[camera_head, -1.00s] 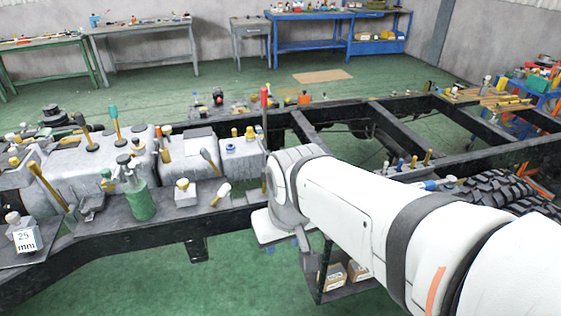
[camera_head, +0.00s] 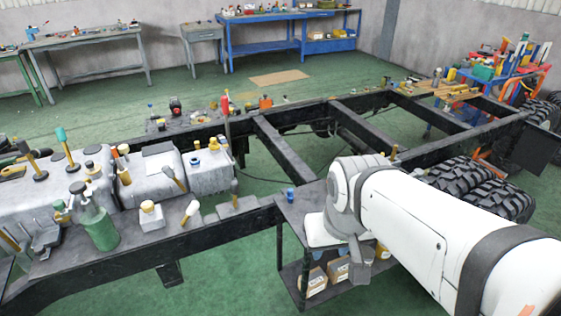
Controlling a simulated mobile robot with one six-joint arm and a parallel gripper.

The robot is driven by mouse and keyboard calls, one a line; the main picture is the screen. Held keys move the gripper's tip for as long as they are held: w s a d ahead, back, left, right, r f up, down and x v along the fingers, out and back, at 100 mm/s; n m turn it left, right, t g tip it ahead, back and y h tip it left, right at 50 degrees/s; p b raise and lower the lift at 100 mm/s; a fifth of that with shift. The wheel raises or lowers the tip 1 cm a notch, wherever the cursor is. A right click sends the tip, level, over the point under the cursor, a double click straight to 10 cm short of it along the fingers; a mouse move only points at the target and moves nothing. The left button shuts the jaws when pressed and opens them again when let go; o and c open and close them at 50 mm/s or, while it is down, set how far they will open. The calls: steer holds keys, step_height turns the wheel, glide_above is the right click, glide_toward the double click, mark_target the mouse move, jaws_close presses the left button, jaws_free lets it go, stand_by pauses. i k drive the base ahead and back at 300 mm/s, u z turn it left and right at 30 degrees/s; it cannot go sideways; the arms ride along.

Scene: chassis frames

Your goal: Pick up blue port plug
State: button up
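A small blue piece (camera_head: 290,193), which looks like the blue port plug, stands upright on the dark top of a small cart (camera_head: 292,212), near its back left edge. My gripper (camera_head: 359,264) hangs at the end of my white arm, over the cart's right part. It is to the right of the blue piece, apart from it and nearer the camera. Only a small grey part of the gripper shows below the wrist, and its fingers cannot be made out. My arm hides the right part of the cart top.
A black chassis frame (camera_head: 222,222) runs across the view. On it stand a grey tank (camera_head: 205,170), a green bottle (camera_head: 98,225) and a yellow-capped white bottle (camera_head: 151,215). Cardboard boxes (camera_head: 313,282) lie on the cart's lower shelf. Tyres (camera_head: 470,188) lie at the right. Green floor is open in front.

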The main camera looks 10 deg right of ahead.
mark_target(290, 195)
steer(key=u, duration=0.05)
steer(key=i, duration=1)
steer(key=z, duration=0.1)
